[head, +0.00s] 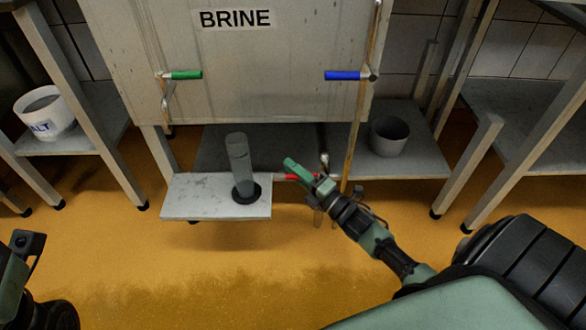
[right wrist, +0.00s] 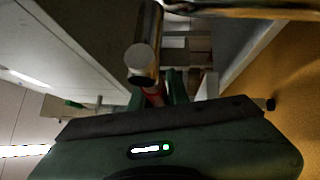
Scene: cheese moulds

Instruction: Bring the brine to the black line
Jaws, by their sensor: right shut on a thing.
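The grey tank marked BRINE (head: 235,55) hangs over a low shelf. A clear cylinder (head: 238,160) with a black foot (head: 246,193) stands upright on a pale slab (head: 200,200) below it. Its lower part looks greyer; I cannot make out a black line or a liquid level. My right gripper (head: 302,171) is shut on the red handle (head: 290,177) of a low tap, right of the cylinder. The red handle also shows between the jaws in the right wrist view (right wrist: 153,97). Only part of my left arm shows at lower left; its fingertips are out of view.
A green handle (head: 187,75) and a blue handle (head: 342,75) sit on the tank front. A brownish upright pipe (head: 356,130) runs beside the blue one. A grey pot (head: 389,136) stands on the shelf, a white salt tub (head: 44,113) at left. The orange floor is clear.

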